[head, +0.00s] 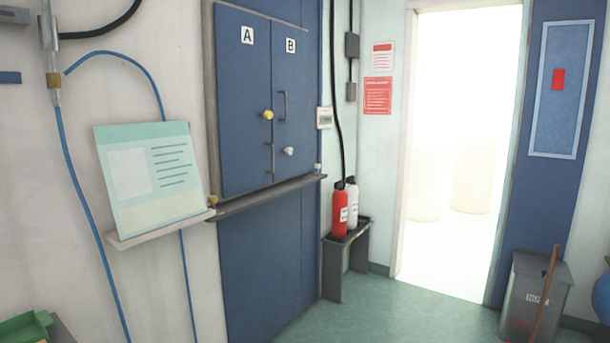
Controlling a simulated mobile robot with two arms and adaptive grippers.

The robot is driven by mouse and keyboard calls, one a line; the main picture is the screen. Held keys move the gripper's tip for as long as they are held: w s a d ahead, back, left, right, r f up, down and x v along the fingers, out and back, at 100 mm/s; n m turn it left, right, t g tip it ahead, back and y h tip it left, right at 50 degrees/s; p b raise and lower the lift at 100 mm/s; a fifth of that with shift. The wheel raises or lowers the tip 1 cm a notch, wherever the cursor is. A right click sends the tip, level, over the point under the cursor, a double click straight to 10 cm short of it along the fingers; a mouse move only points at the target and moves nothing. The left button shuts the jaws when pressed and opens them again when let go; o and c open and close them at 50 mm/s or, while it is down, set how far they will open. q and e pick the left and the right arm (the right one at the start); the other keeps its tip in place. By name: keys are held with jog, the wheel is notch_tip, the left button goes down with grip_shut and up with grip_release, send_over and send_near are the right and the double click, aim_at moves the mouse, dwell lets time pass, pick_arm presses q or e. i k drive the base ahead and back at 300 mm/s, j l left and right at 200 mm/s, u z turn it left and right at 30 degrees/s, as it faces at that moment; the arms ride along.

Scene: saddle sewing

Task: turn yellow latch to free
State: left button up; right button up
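A yellow latch (267,115) is a small round knob near the right edge of the blue cabinet door marked A (240,110). Its turn position is too small to tell. Beside it is the blue door marked B (292,75), with a grey bar handle (283,106). A white knob (288,151) sits lower on door B. Another grey bar handle (270,158) is low on door A. Both doors look shut. Neither of my grippers is in view.
A grey ledge (268,197) runs below the doors, with a small yellowish knob (213,200) at its left end. A sign board (155,177) stands on the left. A red extinguisher (339,212) stands right on a low stand (334,268). Green floor (385,312) is clear in front.

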aim_at(268, 114)
jog(key=i+l+u, duration=0.2)
jog(key=i, duration=0.25)
jog(key=i+l+u, duration=0.2)
jog(key=i+l, duration=0.15)
jog(key=i, duration=0.05)
